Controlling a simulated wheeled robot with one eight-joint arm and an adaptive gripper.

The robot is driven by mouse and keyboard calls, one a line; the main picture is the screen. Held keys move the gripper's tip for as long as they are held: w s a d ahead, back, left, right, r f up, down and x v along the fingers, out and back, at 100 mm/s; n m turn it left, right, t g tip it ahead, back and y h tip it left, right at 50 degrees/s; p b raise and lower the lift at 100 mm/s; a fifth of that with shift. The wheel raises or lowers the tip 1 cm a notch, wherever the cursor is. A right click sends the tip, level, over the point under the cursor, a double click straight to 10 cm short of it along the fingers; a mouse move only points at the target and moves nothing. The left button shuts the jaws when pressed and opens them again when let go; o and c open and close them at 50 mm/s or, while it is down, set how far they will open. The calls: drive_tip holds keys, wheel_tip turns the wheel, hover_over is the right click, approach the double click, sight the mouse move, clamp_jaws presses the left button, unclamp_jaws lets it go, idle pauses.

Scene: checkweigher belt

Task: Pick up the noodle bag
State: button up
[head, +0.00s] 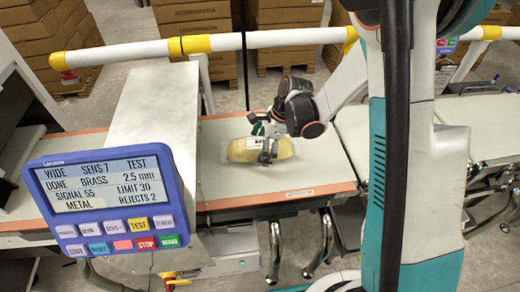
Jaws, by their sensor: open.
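The noodle bag (238,150) is a clear bag with yellow contents. It lies on the pale belt (225,190) near the middle of the head view. My gripper (265,150) points down at the bag's right half, with its fingers over or around it. The gripper is open. The fingers and wrist hide part of the bag, and I cannot tell whether they touch it.
A blue display panel (110,200) stands at the front left. A grey metal cover (150,110) spans the belt left of the bag. A white and yellow rail (270,39) runs behind. Stacked cartons (195,18) stand further back. The belt in front of the bag is clear.

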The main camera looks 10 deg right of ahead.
drive_tip(key=c, duration=1.6)
drive_tip(key=shift+r, duration=0.1)
